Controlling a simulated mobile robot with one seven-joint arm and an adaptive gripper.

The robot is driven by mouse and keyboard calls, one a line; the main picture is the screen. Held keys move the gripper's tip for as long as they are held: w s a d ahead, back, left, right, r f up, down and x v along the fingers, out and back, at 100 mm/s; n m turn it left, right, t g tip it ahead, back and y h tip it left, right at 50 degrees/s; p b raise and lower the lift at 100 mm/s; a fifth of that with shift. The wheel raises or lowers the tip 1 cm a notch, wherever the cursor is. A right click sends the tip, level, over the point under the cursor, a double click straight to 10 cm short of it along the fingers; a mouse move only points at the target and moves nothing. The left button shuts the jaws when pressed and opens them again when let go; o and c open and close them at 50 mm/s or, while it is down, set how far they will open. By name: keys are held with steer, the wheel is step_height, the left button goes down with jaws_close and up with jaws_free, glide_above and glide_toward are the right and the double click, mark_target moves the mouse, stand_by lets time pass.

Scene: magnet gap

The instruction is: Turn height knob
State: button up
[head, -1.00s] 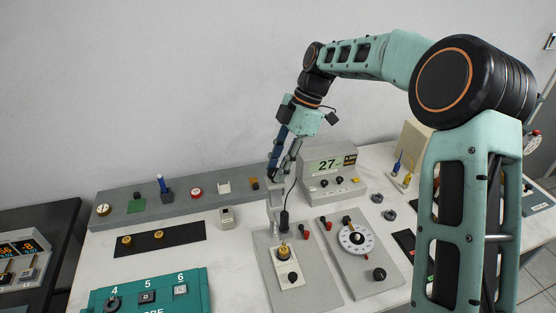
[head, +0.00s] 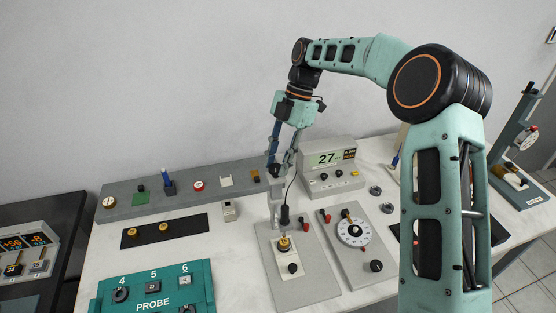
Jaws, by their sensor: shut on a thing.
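A light grey stand (head: 275,208) rises at the back of a grey base plate (head: 305,290) in the head view. A dark knob at its top is mostly hidden by my fingers. My gripper (head: 274,171) points down and is shut on this knob. A black probe (head: 284,216) with a cable hangs from the stand, above a brass piece (head: 284,244) on the base plate. A smaller black knob (head: 292,268) sits in front of the brass piece.
A grey meter (head: 329,165) reading 27 stands behind, right of the stand. A plate with a white dial (head: 353,232) lies to the right. A teal probe box (head: 150,290) is front left. A long grey rail (head: 120,192) runs along the back.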

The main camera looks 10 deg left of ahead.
steer(key=shift+d+f, duration=0.1)
steer(key=o, duration=1.1)
steer(key=v, duration=1.2)
